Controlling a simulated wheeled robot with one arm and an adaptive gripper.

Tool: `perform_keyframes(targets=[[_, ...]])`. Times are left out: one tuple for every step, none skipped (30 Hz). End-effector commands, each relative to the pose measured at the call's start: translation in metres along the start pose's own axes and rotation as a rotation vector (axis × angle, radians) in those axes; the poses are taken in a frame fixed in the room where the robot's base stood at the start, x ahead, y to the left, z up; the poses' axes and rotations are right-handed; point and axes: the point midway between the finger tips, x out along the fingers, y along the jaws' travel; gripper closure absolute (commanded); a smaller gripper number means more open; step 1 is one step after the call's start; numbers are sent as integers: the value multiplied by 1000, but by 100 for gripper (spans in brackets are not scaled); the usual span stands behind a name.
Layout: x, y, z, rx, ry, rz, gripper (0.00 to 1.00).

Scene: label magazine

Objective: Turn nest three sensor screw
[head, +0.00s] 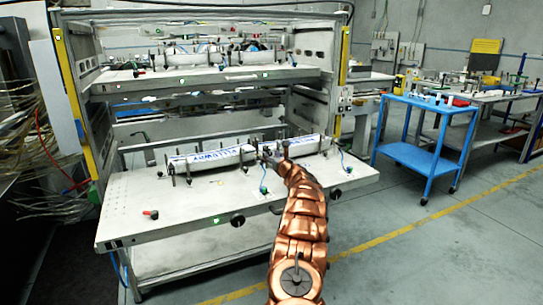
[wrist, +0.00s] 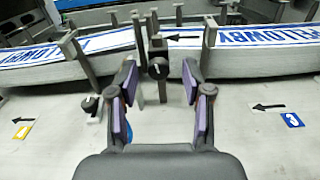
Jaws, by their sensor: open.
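My gripper (wrist: 158,84) is open, with purple pads on its two fingers. It also shows in the head view (head: 270,156), at the lower shelf of the magazine. A black screw knob (wrist: 158,67) with a light mark sits on a grey post between the fingertips, a little beyond them; I cannot tell whether they touch. A second black knob (wrist: 91,104) is to the left of the left finger, lower down. A blue number tag (wrist: 292,119) lies at the right and a yellow one (wrist: 22,132) at the left. Which nest the middle knob belongs to is unclear.
Label stacks with blue print (wrist: 262,48) lie behind the knobs, between upright metal posts (wrist: 78,58). A blue cart (head: 425,120) stands to the right on open floor.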

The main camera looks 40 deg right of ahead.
Motion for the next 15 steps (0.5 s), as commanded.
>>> perform_keyframes(targets=[[1, 0, 1, -1, -1, 0, 51], [2, 0, 1, 0, -1, 1, 51], [3, 1, 1, 1, -2, 1, 51], [3, 1, 1, 1, -2, 2, 51], [3, 1, 1, 2, -2, 2, 51], [4, 1, 1, 2, -2, 2, 51], [4, 1, 1, 2, -2, 2, 51], [4, 1, 1, 2, -3, 2, 51], [4, 1, 1, 2, -2, 2, 51], [4, 1, 1, 2, -2, 2, 51], [4, 1, 1, 2, -2, 2, 51], [4, 1, 1, 2, -2, 2, 51], [4, 1, 1, 2, -2, 2, 52], [4, 1, 1, 2, -2, 2, 55], [4, 1, 1, 2, -2, 2, 59]])
